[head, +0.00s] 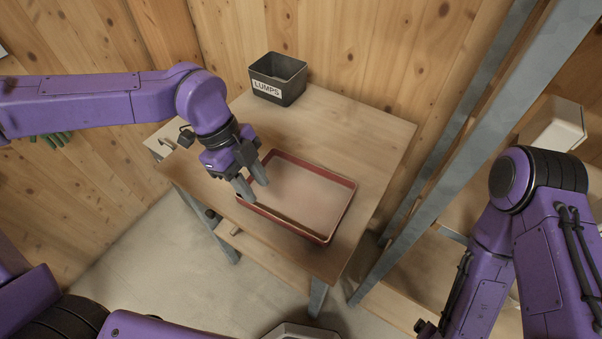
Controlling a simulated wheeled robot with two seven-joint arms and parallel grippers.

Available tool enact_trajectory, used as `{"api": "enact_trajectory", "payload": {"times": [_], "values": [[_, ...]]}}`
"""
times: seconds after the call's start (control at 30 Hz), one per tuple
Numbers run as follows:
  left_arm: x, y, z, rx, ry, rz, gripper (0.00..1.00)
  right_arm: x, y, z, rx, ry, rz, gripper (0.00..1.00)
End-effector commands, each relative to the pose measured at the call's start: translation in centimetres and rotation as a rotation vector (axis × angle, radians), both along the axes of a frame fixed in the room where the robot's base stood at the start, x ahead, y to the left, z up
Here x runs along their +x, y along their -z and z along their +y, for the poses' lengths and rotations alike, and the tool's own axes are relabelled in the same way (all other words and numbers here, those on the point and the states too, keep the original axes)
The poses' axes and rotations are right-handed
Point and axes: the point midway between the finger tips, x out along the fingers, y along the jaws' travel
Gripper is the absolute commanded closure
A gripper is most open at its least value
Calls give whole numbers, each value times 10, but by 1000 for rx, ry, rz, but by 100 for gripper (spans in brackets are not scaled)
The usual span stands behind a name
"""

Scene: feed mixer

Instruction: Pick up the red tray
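The red tray (322,238) lies on the wooden table (375,140). It is shallow and rectangular, with a pale, flat inside. My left gripper (254,191) is at the tray's left end, over its left rim and near corner. Its two grey fingers point down and stand apart, with nothing seen clamped between them. The gripper hides part of that rim, and I cannot tell whether the fingers touch it. My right arm is at the right, and its gripper is out of the picture.
A dark bin (279,79) labelled LUMPS stands at the table's back, by the wooden wall. A grey metal post (440,190) rises just right of the table. A pale box (553,125) sits on the shelving at the right. The table right of the tray is bare.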

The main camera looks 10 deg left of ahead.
Motion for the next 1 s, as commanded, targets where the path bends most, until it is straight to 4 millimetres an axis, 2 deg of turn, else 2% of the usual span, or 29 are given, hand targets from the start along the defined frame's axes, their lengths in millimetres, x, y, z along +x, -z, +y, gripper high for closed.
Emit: {"api": "enact_trajectory", "payload": {"times": [0.07,0.3,0.47,0.63,0.73,0.93,0.97,1.0], "values": [[-1,3,-1,2,0,2,66,0,0,0,1,0,1,7],[-7,42,-14,4,-2,2,66,-1,0,0,0,0,1,7],[-10,59,-21,4,-1,4,66,-1,-3,0,0,0,1,7],[-14,88,-34,3,1,3,66,0,-5,0,1,0,1,7],[-15,96,-38,0,0,1,66,0,-5,0,0,0,1,7],[-14,97,-39,-1,1,-1,66,-1,-5,0,0,0,1,7],[-14,97,-39,-1,1,-1,72,-1,-5,0,0,0,1,7],[-14,97,-39,0,1,-1,86,0,-5,0,0,0,1,7]]}}
